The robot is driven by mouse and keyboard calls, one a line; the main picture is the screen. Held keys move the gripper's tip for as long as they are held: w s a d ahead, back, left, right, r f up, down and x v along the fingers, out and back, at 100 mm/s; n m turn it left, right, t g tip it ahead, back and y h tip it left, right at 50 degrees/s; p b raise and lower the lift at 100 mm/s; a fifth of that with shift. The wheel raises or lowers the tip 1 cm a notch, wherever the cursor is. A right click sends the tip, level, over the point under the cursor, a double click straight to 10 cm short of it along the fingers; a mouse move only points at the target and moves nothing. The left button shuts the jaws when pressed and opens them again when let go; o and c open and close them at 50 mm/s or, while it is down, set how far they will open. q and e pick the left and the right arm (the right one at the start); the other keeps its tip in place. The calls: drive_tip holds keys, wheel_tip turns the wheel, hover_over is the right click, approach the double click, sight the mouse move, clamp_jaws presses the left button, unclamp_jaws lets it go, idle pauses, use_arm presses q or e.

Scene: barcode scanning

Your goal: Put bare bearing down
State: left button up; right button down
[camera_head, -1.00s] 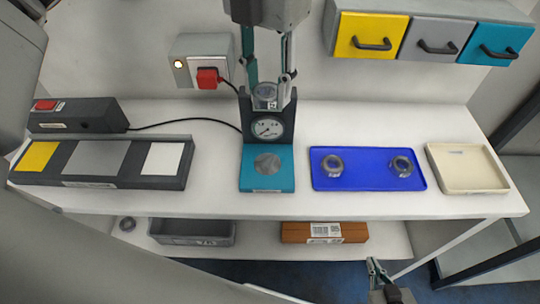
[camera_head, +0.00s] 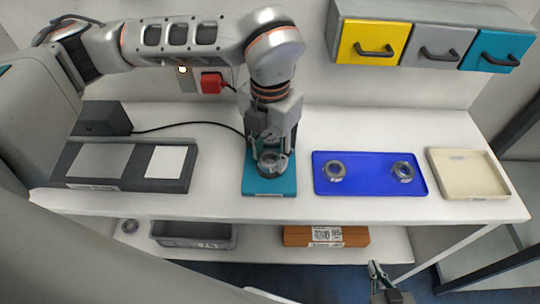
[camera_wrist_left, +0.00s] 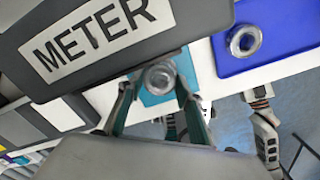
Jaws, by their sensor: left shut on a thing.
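My left gripper (camera_head: 268,162) is shut on a bare metal bearing (camera_head: 270,170), low over the teal base plate (camera_head: 283,188) of the meter stand. In the left wrist view the bearing (camera_wrist_left: 159,76) sits between the fingertips, with the teal plate (camera_wrist_left: 153,98) behind it. Whether the bearing touches the plate I cannot tell. The gripper hides most of the stand and its dial; in the wrist view the meter housing (camera_wrist_left: 185,22) is close beside the fingers. My right gripper (camera_head: 376,268) is at the bottom of the head view, away from the table; its opening is unclear.
A blue tray (camera_head: 368,186) with two bearings (camera_head: 335,171) (camera_head: 403,171) lies right of the stand. A cream tray (camera_head: 470,190) is further right. A dark pad holder (camera_head: 125,184) stands left. A grey bin (camera_head: 195,243) and a brown box (camera_head: 325,238) sit on the lower shelf.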

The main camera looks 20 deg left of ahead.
sight(270, 159)
use_arm(q)
drive_tip(key=shift+f, duration=0.7)
drive_tip(key=shift+f, duration=0.1)
drive_tip(key=shift+f, duration=0.15)
drive_tip(key=o, duration=1.3)
wheel_tip(270, 159, up, 12)
drive_tip(key=shift+r+b, duration=0.25)
drive_tip(key=shift+b, duration=0.25)
drive_tip(key=shift+s, duration=0.1)
